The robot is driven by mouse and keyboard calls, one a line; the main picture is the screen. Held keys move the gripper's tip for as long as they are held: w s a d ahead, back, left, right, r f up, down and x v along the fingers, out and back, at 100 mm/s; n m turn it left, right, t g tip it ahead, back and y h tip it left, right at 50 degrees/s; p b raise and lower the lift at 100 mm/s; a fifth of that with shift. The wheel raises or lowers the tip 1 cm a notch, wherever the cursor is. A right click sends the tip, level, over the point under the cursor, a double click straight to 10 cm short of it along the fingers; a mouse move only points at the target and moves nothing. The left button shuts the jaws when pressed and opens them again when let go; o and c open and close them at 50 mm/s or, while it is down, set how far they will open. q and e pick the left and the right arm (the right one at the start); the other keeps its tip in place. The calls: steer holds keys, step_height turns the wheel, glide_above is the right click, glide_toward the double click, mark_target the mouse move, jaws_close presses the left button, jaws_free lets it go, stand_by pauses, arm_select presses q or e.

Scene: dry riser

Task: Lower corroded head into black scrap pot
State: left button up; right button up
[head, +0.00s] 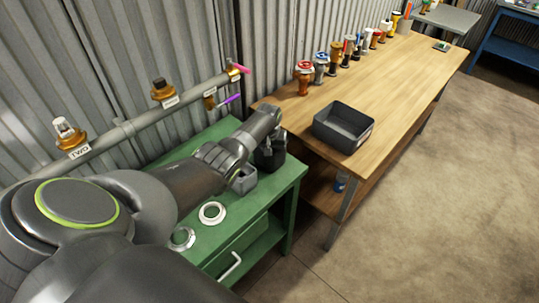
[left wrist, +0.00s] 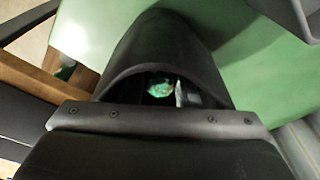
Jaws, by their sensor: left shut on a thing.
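My left arm reaches over the green cabinet, and my left gripper (head: 266,142) is at its far right corner, by the black scrap pot (head: 272,158). In the left wrist view the dark curved wall of the pot (left wrist: 175,40) rises close around the gripper (left wrist: 160,98). A small patch of the green, corroded head (left wrist: 158,88) shows in the dark gap there. The gripper is shut on it. The rest of the head and the fingertips are hidden, so I cannot tell how deep it sits or whether it touches the pot. My right gripper is not in view.
A small grey bin (head: 244,182) and pale rings (head: 212,212) share the green cabinet top (head: 222,240). A pipe (head: 120,132) with brass valves runs along the wall behind. The wooden bench (head: 400,75) at right holds a dark grey tray (head: 330,127) and a row of valve heads.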

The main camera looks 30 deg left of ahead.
arm_select(q)
steer(key=o, duration=1.2)
steer(key=shift+c, duration=0.2)
steer(key=shift+r, duration=0.1)
